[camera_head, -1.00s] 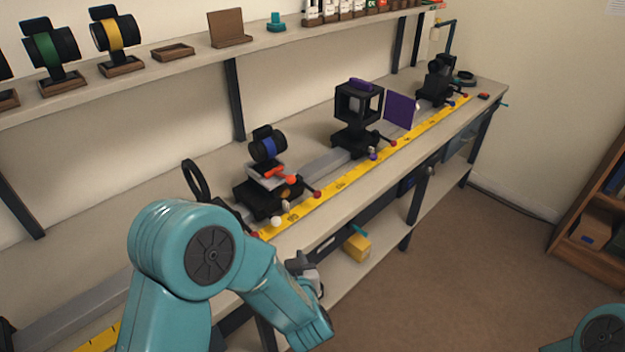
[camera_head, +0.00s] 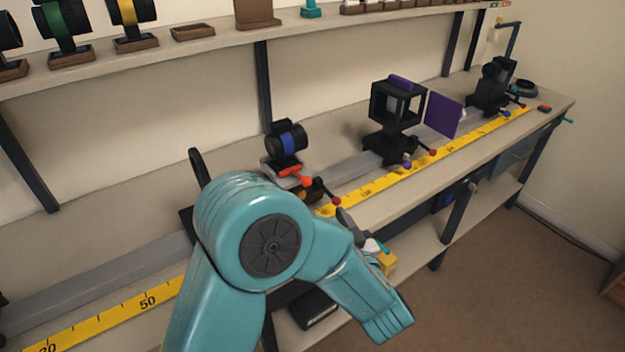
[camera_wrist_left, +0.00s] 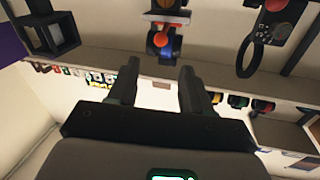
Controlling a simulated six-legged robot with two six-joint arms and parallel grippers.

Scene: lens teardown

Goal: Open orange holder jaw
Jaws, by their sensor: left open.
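The orange holder jaw (camera_head: 289,170) is on the holder that carries a black lens with a blue band (camera_head: 286,139), on the bench rail behind my left arm. An orange-red knob (camera_head: 306,181) sits at its front right. In the left wrist view the same holder shows upside down, with its orange knob (camera_wrist_left: 166,31) and blue-banded lens (camera_wrist_left: 163,46) beyond the fingertips. My left gripper (camera_wrist_left: 156,75) is open and empty, its two fingers apart and pointing toward the holder. In the head view my left arm hides the holder's lower left part. My right gripper is not in view.
A black frame holder (camera_head: 394,105) and a purple panel (camera_head: 443,115) stand farther right on the rail. A black ring on a stand (camera_head: 197,170) is just left. The yellow ruler (camera_head: 376,185) runs along the bench front. A shelf (camera_head: 215,46) with lenses is above.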

